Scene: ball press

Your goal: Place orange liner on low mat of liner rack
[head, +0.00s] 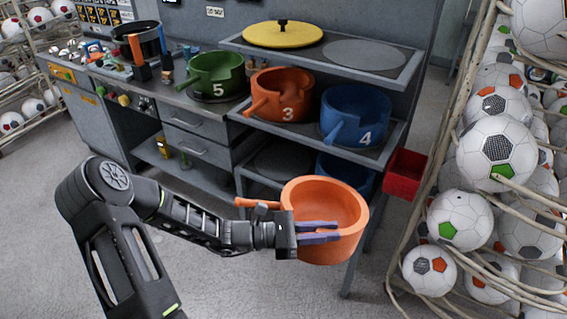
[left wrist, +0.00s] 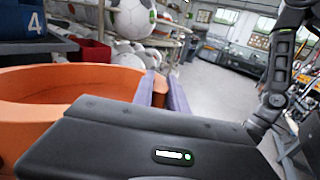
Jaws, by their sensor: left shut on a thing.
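My left gripper (head: 318,232) is shut on an orange liner (head: 345,240), a round open-topped bowl. It holds the liner roughly upright, in front of the liner rack (head: 398,133). A red-orange handle (head: 257,203) shows left of the liner, above my wrist. In the left wrist view the liner (left wrist: 40,130) fills the left side, and an orange part sits between the purple fingers (left wrist: 167,92). The rack's low shelf has a dark round mat (head: 283,158), bare where visible, at its left. A blue liner (head: 340,172) stands at its right, partly hidden by the held liner.
The middle shelf holds orange pot 3 (head: 290,92) and blue pot 4 (head: 355,108). The top shelf has a yellow lid (head: 283,35) and an empty grey mat (head: 364,54). A red bin (head: 404,174) hangs at the rack's right. A ball cage (head: 450,120) stands close on the right.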

